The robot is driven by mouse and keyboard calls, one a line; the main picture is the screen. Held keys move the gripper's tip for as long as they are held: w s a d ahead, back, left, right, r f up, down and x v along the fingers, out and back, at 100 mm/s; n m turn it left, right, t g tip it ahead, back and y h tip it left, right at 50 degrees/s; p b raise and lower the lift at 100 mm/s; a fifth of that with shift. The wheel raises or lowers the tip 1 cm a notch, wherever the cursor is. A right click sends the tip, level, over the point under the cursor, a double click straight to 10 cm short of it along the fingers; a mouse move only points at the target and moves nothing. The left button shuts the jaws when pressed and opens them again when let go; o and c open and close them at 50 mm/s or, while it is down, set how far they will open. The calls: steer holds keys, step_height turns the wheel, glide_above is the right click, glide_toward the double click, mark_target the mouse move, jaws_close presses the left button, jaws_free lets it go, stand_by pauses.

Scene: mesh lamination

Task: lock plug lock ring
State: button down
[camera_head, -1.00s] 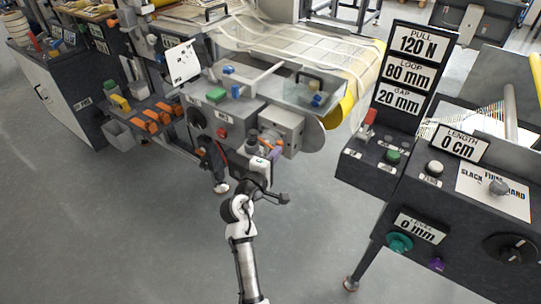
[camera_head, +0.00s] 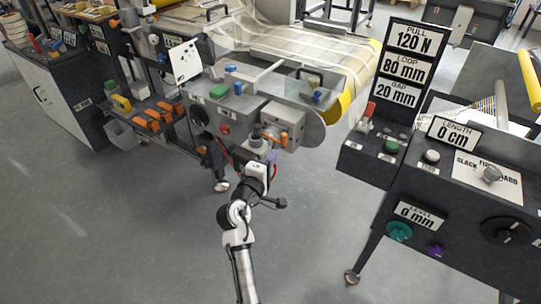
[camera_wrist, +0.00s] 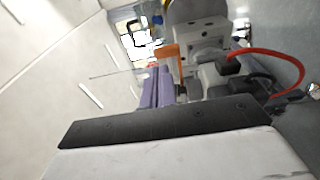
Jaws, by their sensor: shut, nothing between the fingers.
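My gripper (camera_head: 272,157) has purple fingers and is at the front of the grey machine, just below a connector box (camera_head: 283,122) with orange levers (camera_head: 271,137). In the wrist view the purple fingers (camera_wrist: 158,88) are together and empty. An orange lever (camera_wrist: 168,52) stands just beyond them, beside a grey socket housing (camera_wrist: 205,50). A dark plug (camera_wrist: 250,78) with a red cable (camera_wrist: 296,72) is to the right of the fingers. I cannot tell which part is the lock ring, or whether the fingers touch the lever.
A control stand (camera_head: 440,205) with sign plates, knobs and buttons is to the right. A red button (camera_head: 224,129) and a black dial (camera_head: 199,118) are on the machine's front. An orange-clip shelf (camera_head: 150,118) is to the left. The grey floor in front is clear.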

steer(key=s+b, duration=0.1)
steer(key=s, duration=0.6)
steer(key=shift+s+d+f+b, duration=0.15)
steer(key=shift+s+d+b, duration=0.1)
steer(key=shift+s+b, duration=0.1)
